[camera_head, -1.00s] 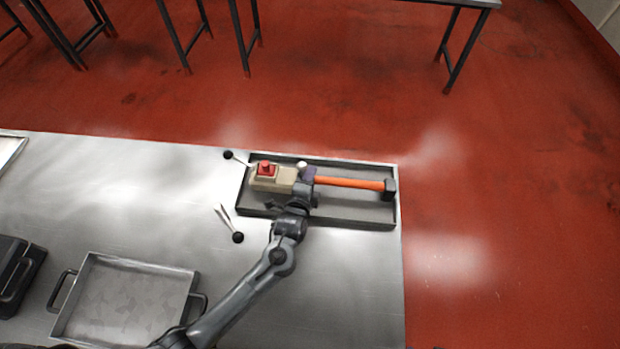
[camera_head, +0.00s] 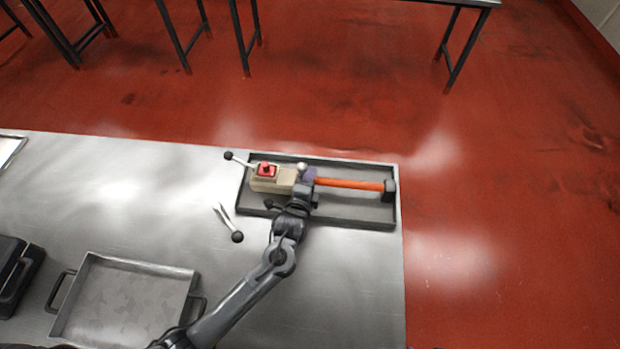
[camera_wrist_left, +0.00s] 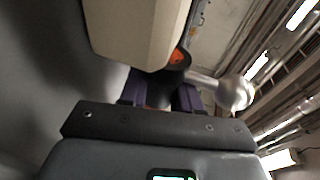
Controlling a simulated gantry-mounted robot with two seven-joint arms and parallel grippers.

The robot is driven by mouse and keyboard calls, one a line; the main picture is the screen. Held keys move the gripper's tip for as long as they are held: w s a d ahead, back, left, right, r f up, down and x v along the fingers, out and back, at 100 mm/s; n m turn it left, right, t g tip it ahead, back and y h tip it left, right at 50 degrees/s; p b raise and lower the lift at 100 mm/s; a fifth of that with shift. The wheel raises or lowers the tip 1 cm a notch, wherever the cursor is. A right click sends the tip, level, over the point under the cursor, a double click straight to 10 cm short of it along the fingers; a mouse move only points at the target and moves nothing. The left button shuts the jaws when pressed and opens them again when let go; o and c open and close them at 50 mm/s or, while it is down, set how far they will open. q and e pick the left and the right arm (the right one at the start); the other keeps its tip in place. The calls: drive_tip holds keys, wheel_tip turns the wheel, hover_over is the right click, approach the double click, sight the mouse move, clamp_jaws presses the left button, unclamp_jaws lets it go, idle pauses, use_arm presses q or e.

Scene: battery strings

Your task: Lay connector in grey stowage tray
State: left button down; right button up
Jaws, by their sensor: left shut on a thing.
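The beige block with a red top (camera_head: 265,178), which I take to be the connector, is over the left part of the grey tray (camera_head: 350,218). My left gripper (camera_head: 308,180) is at its right end, over the tray. The left wrist view shows the beige body (camera_wrist_left: 135,30) close beyond the purple finger pads, with a dark round part between them. My left gripper is shut on it. Whether the block touches the tray floor cannot be told. My right gripper is not in view.
A metal pan (camera_head: 130,300) stands front left.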

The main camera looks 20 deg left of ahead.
use_arm(q)
drive_tip(key=shift+f, duration=0.4)
